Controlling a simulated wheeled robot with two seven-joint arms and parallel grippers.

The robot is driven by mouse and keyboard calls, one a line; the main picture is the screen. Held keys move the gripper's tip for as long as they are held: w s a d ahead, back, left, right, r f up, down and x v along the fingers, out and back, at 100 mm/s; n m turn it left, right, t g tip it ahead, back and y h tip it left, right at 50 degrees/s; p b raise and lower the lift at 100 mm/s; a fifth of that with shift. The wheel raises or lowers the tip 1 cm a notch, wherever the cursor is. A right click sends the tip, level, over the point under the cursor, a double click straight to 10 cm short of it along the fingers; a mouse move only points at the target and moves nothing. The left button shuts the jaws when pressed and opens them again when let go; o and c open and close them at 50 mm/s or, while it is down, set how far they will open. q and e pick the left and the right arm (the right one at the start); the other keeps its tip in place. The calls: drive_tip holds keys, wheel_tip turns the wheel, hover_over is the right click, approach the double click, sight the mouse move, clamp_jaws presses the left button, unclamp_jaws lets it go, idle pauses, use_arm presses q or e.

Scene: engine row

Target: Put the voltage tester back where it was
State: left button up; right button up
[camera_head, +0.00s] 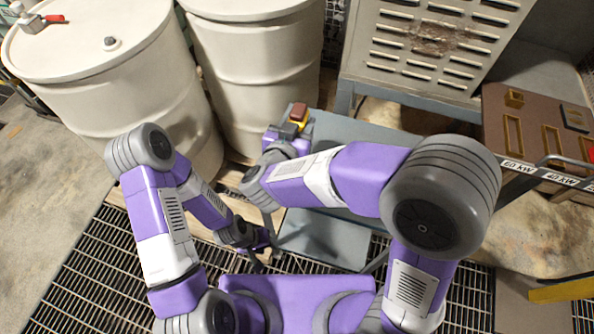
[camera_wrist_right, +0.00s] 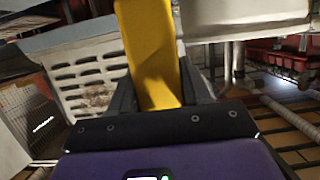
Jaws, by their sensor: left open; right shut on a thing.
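My right gripper (camera_head: 291,131) is shut on a yellow body with a red-brown end, which I take to be the voltage tester (camera_head: 299,114). It holds the tester up near the far edge of the blue-grey surface. In the right wrist view the yellow tester (camera_wrist_right: 152,45) stands out between the fingers of the right gripper (camera_wrist_right: 160,92). My left gripper (camera_head: 268,246) is open and low, near the grating and the lower grey plate. My right arm hides much of the blue-grey surface (camera_head: 365,132).
Cream drums (camera_head: 100,85) stand at the back left. A grey louvred cabinet (camera_head: 425,45) stands at the back. A brown board (camera_head: 525,125) with yellow-edged slots and kW labels is at the right. A grey plate (camera_head: 325,240) lies between my arms. Floor grating (camera_head: 85,265) shows lower left.

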drive_tip(key=f, duration=0.2)
drive_tip(key=f+b, duration=0.1)
drive_tip(key=f, duration=0.1)
drive_tip(key=f+b, duration=0.1)
drive_tip(key=f, duration=0.1)
drive_tip(key=shift+s+a, duration=0.1)
drive_tip(key=shift+s, duration=0.2)
drive_tip(key=shift+f+b, duration=1.15)
drive_tip(key=shift+f, duration=0.95)
drive_tip(key=shift+f, duration=0.1)
drive_tip(key=shift+f, duration=0.15)
drive_tip(key=o, duration=1.3)
